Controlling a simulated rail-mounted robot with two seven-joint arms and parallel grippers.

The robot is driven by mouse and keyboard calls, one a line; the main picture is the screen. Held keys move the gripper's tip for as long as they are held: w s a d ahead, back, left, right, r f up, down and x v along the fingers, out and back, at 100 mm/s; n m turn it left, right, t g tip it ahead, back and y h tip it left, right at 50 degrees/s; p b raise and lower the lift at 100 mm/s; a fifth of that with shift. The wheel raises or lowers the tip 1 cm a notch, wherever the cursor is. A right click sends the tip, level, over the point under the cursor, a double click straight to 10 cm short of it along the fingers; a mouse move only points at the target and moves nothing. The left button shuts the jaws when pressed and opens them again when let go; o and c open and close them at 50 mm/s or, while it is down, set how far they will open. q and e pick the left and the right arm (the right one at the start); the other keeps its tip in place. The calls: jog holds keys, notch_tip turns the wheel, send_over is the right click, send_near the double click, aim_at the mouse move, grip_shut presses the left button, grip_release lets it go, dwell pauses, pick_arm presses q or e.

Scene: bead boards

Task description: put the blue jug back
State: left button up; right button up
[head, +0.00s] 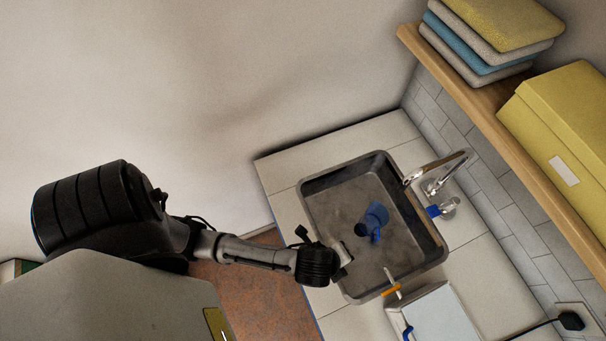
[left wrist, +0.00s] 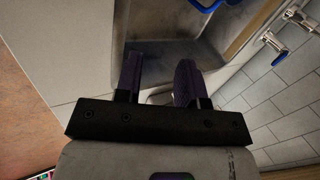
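The blue jug (head: 375,217) lies inside the grey metal sink (head: 318,196), on its floor, seen from above in the head view. My left gripper (head: 345,262) is over the sink's near left rim, to the lower left of the jug and apart from it. In the left wrist view the two dark fingers (left wrist: 160,78) stand apart with nothing gripped between them. A curved blue part (left wrist: 205,5) is cut off by the top edge there; I cannot tell for sure that it is the jug. My right gripper is not in view.
A tap (head: 436,176) with a blue part stands behind the sink. An orange-and-white item (head: 391,287) lies across the sink's edge, by a pale box (head: 440,318). A wooden shelf (head: 470,100) holds folded cloths (head: 480,45) and a yellow box (head: 560,120).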

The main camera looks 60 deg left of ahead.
pick_arm(q)
jog(key=s+a+n, duration=0.1)
jog(key=n, duration=0.1)
jog(key=s+a+r+n, duration=0.1)
jog(key=s+a+n, duration=0.1)
jog(key=n, duration=0.1)
jog(key=s+a+n+g, duration=0.1)
jog(key=a+n, duration=0.1)
jog(key=n, duration=0.1)
jog(key=shift+s+a+r, duration=0.15)
jog(key=shift+s+r, duration=0.05)
jog(key=shift+r, duration=0.2)
jog(key=s+a+r+n+g, duration=0.1)
jog(key=s+a+r+n, duration=0.1)
jog(key=s+a+n, duration=0.3)
jog(key=a+n, duration=0.1)
jog(key=n, duration=0.1)
jog(key=shift+s+a+n, duration=0.2)
jog(key=shift+s+n, duration=0.05)
jog(key=shift+n, duration=0.15)
notch_tip(320, 180, up, 19)
jog(key=p, duration=1.9)
jog(key=shift+f, duration=0.1)
